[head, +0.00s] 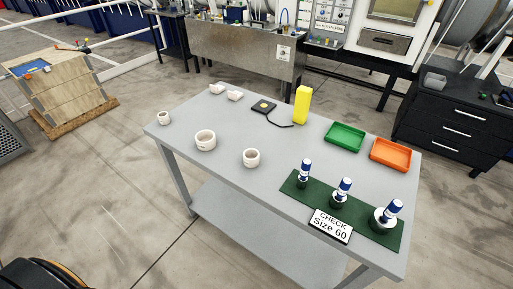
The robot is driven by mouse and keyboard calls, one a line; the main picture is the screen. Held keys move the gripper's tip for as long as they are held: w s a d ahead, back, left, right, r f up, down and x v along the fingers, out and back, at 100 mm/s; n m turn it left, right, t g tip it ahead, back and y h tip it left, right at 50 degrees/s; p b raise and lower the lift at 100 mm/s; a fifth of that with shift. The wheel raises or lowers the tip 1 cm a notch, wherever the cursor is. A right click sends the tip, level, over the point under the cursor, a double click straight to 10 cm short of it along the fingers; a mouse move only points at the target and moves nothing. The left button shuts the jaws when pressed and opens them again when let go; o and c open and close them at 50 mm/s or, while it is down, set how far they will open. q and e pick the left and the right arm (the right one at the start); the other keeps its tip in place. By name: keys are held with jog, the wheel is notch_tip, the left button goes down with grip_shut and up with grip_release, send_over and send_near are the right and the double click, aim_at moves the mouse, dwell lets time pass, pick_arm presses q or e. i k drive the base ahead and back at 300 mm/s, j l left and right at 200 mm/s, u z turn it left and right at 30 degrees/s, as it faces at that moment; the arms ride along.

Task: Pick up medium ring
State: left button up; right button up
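Three white cup-like rings stand apart on the grey table. The one nearest the front edge, the medium ring by its apparent size (251,161), is upright near the table's middle. The largest ring (205,145) stands to its left. The smallest ring (163,121) is at the far left corner. No gripper shows in the head view, so I cannot see either one.
The grey table (270,133) holds a green mat (365,225) with several blue-and-white plugs and a "CHECK Size 60" sign (331,226). Behind are a green tray (345,137), an orange tray (391,154), a yellow block (302,105) and a black pad (263,106).

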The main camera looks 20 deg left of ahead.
aim_at(251, 156)
jog(key=j+z, duration=0.15)
jog(key=z, duration=0.2)
jog(key=i+j+z, duration=0.1)
jog(key=z, duration=0.2)
jog(key=j+z, duration=0.15)
jog(key=j, duration=0.65)
jog(key=j+z, duration=0.15)
jog(key=j, duration=0.7)
jog(key=j+z, duration=0.15)
jog(key=j, duration=0.65)
jog(key=k+j+z, duration=0.15)
jog(key=j, duration=0.65)
jog(key=i, duration=0.05)
